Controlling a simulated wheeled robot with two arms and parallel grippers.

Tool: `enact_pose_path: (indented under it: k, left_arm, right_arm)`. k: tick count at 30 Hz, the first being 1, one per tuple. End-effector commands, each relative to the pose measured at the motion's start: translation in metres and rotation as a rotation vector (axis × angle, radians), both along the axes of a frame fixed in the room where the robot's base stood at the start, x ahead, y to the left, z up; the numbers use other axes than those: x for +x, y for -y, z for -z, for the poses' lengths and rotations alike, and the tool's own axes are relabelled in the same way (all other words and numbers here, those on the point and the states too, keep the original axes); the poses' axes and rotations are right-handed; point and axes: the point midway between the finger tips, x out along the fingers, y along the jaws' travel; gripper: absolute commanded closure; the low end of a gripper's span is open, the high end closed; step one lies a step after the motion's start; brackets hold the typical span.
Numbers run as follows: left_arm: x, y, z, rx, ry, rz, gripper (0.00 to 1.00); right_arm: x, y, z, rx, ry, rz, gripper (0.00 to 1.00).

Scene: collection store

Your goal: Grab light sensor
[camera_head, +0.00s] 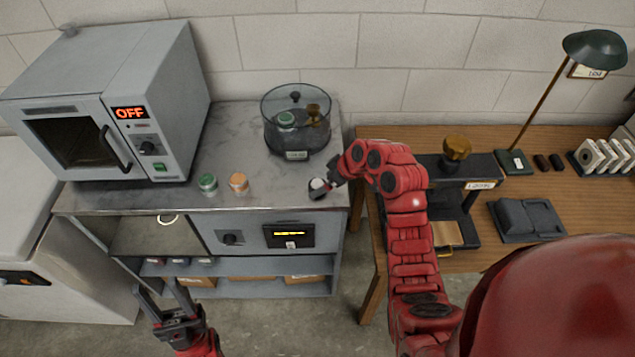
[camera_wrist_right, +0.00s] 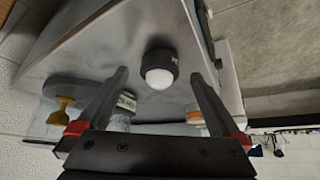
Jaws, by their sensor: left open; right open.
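The light sensor (camera_head: 316,189), a small black cylinder with a white dome, stands on the grey bench top near its front right corner. In the right wrist view the light sensor (camera_wrist_right: 159,69) sits ahead, between the lines of my two fingers. My right gripper (camera_head: 334,180) is beside it in the head view, partly hidden by its own arm; in the wrist view its fingers (camera_wrist_right: 160,82) are spread and empty. My left gripper (camera_head: 157,287) is open and empty, low in front of the bench.
A green-lidded jar (camera_head: 208,184) and an orange-lidded jar (camera_head: 238,183) stand left of the sensor. A clear-walled round vessel (camera_head: 296,115) is behind it. An oven (camera_head: 110,100) fills the bench's left. A wooden table (camera_head: 490,270) with a press stands right.

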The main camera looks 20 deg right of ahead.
Motion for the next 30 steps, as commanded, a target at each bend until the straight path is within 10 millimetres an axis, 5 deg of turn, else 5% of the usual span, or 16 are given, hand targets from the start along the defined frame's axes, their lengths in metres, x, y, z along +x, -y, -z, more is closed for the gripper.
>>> enact_pose_path:
  k: [14, 27, 30]
  left_arm:
    - [0.0, 0.0, -0.012, 0.0, 0.0, 0.0, 0.5]
    - [0.0, 0.0, -0.012, 0.0, 0.0, 0.0, 0.5]
    - [0.0, 0.0, -0.012, 0.0, 0.0, 0.0, 0.5]
  right_arm:
    - [0.01, -0.008, 0.019, -0.001, 0.005, 0.001, 0.0]
    - [0.01, -0.008, 0.019, 0.0, 0.004, 0.002, 0.79]
    - [0.01, -0.008, 0.019, 0.001, 0.003, 0.001, 0.9]
